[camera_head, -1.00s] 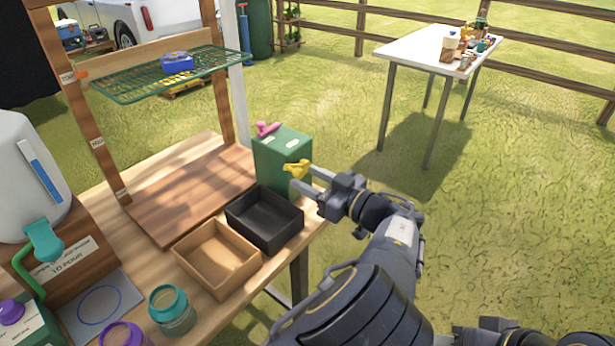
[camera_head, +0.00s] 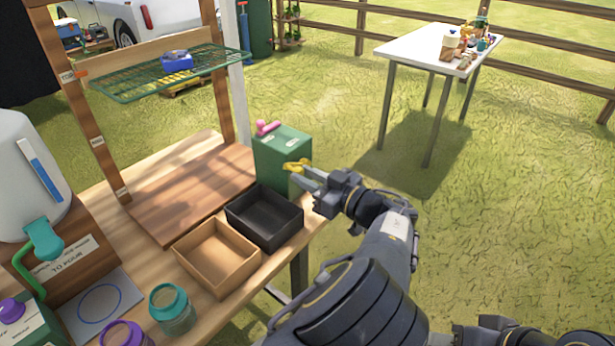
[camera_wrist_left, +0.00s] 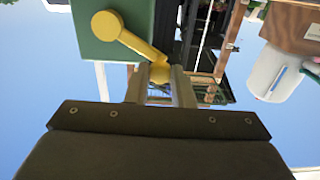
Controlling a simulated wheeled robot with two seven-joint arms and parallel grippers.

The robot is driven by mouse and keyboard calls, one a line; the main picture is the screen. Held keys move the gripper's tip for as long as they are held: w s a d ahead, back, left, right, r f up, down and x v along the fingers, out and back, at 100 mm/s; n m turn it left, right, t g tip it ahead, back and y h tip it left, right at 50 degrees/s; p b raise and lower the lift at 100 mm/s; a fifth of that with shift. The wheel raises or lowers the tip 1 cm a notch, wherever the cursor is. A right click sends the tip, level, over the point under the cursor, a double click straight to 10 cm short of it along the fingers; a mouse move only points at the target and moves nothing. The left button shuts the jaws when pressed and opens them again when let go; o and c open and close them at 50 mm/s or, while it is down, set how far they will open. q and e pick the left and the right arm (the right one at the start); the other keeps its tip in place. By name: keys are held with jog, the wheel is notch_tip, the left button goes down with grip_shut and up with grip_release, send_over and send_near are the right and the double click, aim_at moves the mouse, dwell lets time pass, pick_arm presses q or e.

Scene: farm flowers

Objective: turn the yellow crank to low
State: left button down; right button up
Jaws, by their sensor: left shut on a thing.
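The yellow crank (camera_head: 297,165) is on the side of the green box (camera_head: 283,150), at the right end of the wooden bench. My left gripper (camera_head: 304,174) is at the crank. In the left wrist view the crank (camera_wrist_left: 130,37) has a round hub on the green box (camera_wrist_left: 95,22) and an arm slanting to a knob. The fingers of my left gripper (camera_wrist_left: 161,80) are shut around that knob. A pink handle (camera_head: 266,127) is on top of the green box. The box's labels are too small to read. My right gripper is not in view.
A black tray (camera_head: 234,213) and a wooden tray (camera_head: 182,247) lie on the bench just left of my left gripper. A green wire shelf (camera_head: 130,92) hangs above the bench. Open grass (camera_head: 520,210) lies to the right.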

pick_arm(q)
jog(key=shift+s+a+f+n+b, duration=0.15)
jog(key=shift+f+n+b, duration=0.75)
jog(key=shift+b, duration=2.55)
jog(key=shift+s+f+n+b, duration=0.1)
jog(key=shift+f+n+b, duration=0.85)
jog(key=shift+b, duration=2.55)
jog(key=shift+s+a+f+n+b, duration=0.15)
jog(key=shift+f+n+b, duration=0.3)
jog(key=shift+n+b, duration=1.95)
jog(key=shift+m+b, duration=0.65)
jog(key=shift+b, duration=1.15)
jog(key=c, duration=1.3)
grip_release()
jog(key=shift+r, duration=0.1)
jog(key=shift+o, duration=0.2)
jog(key=shift+d, duration=0.15)
jog(key=p+v, duration=0.1)
jog(key=v, duration=0.6)
jog(key=shift+s+d+p, duration=0.25)
jog(key=shift+p, duration=0.05)
